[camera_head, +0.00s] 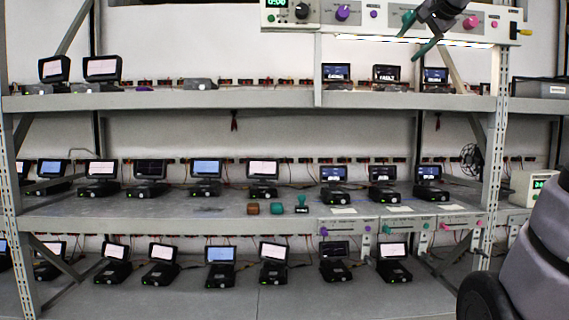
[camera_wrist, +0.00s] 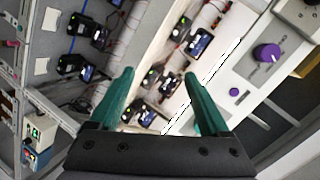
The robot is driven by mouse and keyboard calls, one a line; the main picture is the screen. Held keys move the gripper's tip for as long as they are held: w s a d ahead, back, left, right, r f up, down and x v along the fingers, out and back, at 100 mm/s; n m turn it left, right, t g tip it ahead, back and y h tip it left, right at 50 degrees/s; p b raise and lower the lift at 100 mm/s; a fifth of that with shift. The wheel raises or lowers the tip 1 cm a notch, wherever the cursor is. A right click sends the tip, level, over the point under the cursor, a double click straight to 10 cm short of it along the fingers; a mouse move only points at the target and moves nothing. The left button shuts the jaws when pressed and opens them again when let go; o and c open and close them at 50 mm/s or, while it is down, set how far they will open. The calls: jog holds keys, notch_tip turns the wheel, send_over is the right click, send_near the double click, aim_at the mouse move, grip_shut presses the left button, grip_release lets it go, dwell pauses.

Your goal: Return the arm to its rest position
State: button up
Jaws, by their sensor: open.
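My gripper (camera_head: 416,36) is raised at the top right of the head view, in front of the control panel above the top shelf. Its two teal fingers are apart with nothing between them. In the wrist view the gripper (camera_wrist: 158,88) also shows open and empty, with the rack's devices beyond the fingertips. My arm comes in from the right of the head view; the part between it and the gripper is out of frame.
The control panel (camera_head: 372,22) with purple and pink knobs is close behind my gripper. The metal rack (camera_head: 200,100) holds several small screen devices on its shelves. Small brown and teal blocks and a teal stamp-like item (camera_head: 301,205) stand on the middle shelf.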

jog(key=s+a+f+n+g, duration=0.2)
jog(key=s+a+f, duration=0.1)
jog(key=s+f, duration=0.55)
jog(key=s+a+f+n+g, duration=0.3)
jog(key=s+f, duration=0.2)
jog(key=f, duration=0.7)
jog(key=s+a+f+n+g, duration=0.25)
jog(key=s+f, duration=0.45)
jog(key=f, duration=0.4)
jog(key=w+d+r+n+t, duration=0.1)
jog(key=w+d+r+t, duration=0.15)
jog(key=w+r, duration=0.7)
jog(key=w+d+r+n+t, duration=0.25)
jog(key=w+r, duration=0.35)
jog(key=r, duration=0.6)
jog(key=w+d+r+n+t+h, duration=0.1)
jog(key=w+d+r+t, duration=0.35)
jog(key=r, duration=0.75)
jog(key=w+d+r+n+t+h, duration=0.1)
jog(key=w+d+r+n+t, duration=0.1)
jog(key=w+d+r, duration=0.75)
jog(key=w+a+r, duration=0.1)
jog(key=w+r, duration=0.2)
jog(key=w, duration=0.3)
jog(key=shift+w+a, duration=0.35)
jog(key=shift+w, duration=0.05)
grip_shut()
